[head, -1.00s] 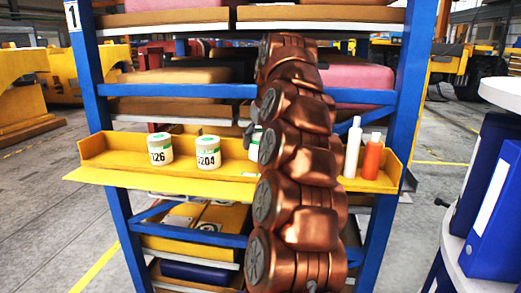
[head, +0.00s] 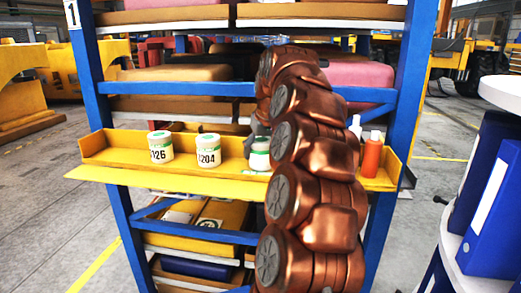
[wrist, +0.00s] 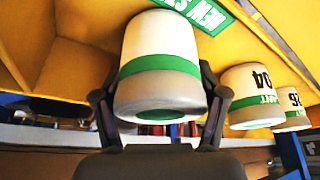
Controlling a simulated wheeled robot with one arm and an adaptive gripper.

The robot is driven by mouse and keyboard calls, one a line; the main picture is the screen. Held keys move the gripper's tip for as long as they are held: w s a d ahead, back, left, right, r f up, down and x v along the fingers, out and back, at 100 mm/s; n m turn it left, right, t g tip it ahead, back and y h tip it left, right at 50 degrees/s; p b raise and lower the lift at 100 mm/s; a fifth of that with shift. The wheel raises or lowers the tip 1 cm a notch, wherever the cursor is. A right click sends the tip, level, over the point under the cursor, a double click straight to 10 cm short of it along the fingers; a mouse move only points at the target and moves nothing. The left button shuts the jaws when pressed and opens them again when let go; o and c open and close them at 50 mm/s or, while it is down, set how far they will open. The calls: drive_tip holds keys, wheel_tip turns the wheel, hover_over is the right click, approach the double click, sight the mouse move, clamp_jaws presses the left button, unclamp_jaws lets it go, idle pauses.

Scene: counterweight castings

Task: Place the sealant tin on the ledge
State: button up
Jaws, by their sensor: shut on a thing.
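The sealant tin is a white tin with a green band, in the middle of the wrist view (wrist: 163,55). My gripper (wrist: 160,95) is shut on it, one finger on each side. In the head view the tin (head: 259,158) is over the yellow ledge (head: 130,176), right of two similar tins and partly hidden by my arm. Its bottom looks about level with theirs. I cannot tell whether it touches the ledge. A green sign with white lettering (wrist: 200,12) shows behind it in the wrist view.
Tins marked 126 (head: 160,147) and 204 (head: 208,151) stand on the ledge to the left. An orange bottle (head: 372,155) and a white bottle (head: 355,127) stand to the right, the white one partly behind my arm. Blue rack posts (head: 92,85) flank the ledge.

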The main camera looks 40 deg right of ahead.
sight(262, 140)
drive_tip(key=shift+f, duration=0.15)
drive_tip(key=o, duration=1.4)
drive_tip(key=shift+b+v, duration=0.4)
drive_tip(key=shift+v, duration=4.25)
drive_tip(key=shift+p+v, duration=0.8)
drive_tip(key=shift+v, duration=0.7)
